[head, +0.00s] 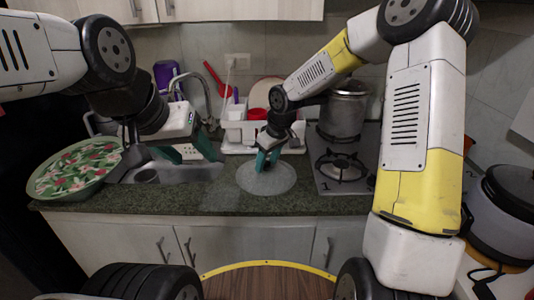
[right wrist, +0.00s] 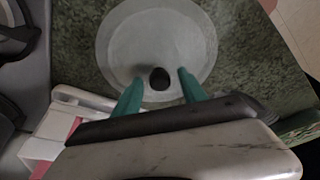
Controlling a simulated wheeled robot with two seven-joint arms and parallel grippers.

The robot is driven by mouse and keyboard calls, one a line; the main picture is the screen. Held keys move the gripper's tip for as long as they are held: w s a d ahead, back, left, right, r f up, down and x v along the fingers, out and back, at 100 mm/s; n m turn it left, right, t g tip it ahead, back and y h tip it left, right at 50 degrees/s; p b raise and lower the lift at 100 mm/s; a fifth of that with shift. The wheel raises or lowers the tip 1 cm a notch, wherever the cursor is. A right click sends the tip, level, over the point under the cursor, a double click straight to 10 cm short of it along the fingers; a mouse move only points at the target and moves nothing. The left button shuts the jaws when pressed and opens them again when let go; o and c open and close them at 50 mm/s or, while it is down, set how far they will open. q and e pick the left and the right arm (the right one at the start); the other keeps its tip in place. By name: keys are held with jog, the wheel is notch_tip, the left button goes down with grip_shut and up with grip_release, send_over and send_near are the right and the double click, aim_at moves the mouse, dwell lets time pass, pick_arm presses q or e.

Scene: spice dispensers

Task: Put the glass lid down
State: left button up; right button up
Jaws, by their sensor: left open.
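The glass lid (head: 284,183) is a round, clear disc that appears to lie flat on the dark green counter, between the sink and the stove. In the right wrist view the lid (right wrist: 122,40) shows with its black knob (right wrist: 160,78). My right gripper (head: 266,166) is low over the lid's middle. In the right wrist view its teal fingers (right wrist: 158,85) stand apart on either side of the knob, with a gap at each side. My left gripper (head: 192,158) is open and empty above the sink.
A steel pot (head: 343,110) stands on the stove (head: 342,185) to the right. A green patterned bowl (head: 75,168) sits at the counter's left end, beside the sink (head: 190,173). A white dish rack (head: 238,130) is behind the lid. The counter (head: 320,205) in front is narrow and clear.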

jog(key=v, duration=1.2)
jog(key=s+d+r+m+t, duration=0.1)
jog(key=s+d+r+m, duration=0.1)
jog(key=s, duration=0.6)
jog(key=s+d+r+m+t, duration=0.1)
jog(key=s+d+r+m, duration=0.2)
jog(key=s+d, duration=0.2)
jog(key=s+d+r+m+t, duration=0.1)
jog(key=s+d+r+m, duration=0.2)
jog(key=s, duration=0.8)
jog(key=shift+d+r+t, duration=0.35)
jog(key=shift+d+t, duration=0.05)
jog(key=shift+d, duration=0.3)
